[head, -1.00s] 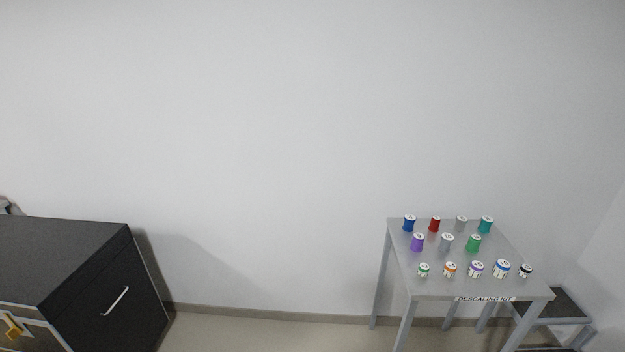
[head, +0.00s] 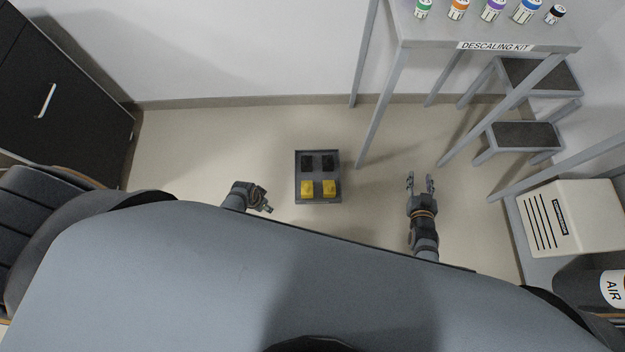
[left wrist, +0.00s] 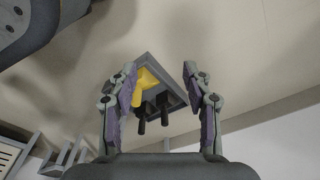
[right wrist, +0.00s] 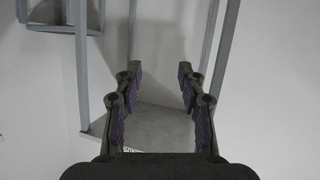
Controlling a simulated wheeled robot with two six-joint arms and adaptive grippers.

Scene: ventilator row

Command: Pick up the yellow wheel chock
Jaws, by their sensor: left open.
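Two yellow blocks, the left one (head: 307,188) and the right one (head: 329,188), sit in the near half of a small grey tray (head: 299,202) on the floor. I cannot tell from their shape which is the wheel chock. My left gripper (head: 265,203) is just left of the tray, apart from it. In the left wrist view, yellow (left wrist: 147,80) shows between the open, empty fingers (left wrist: 161,76), partly hidden by one finger. My right gripper (head: 420,182) is right of the tray, open and empty, also in the right wrist view (right wrist: 160,72).
Two black pieces (head: 307,163) fill the tray's far half. A grey table (head: 480,32) labelled "DESCALING KIT" holds several small containers. A step stool (head: 525,137) and a white box unit (head: 570,218) stand at right, a dark cabinet (head: 60,95) at left. Floor around the tray is clear.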

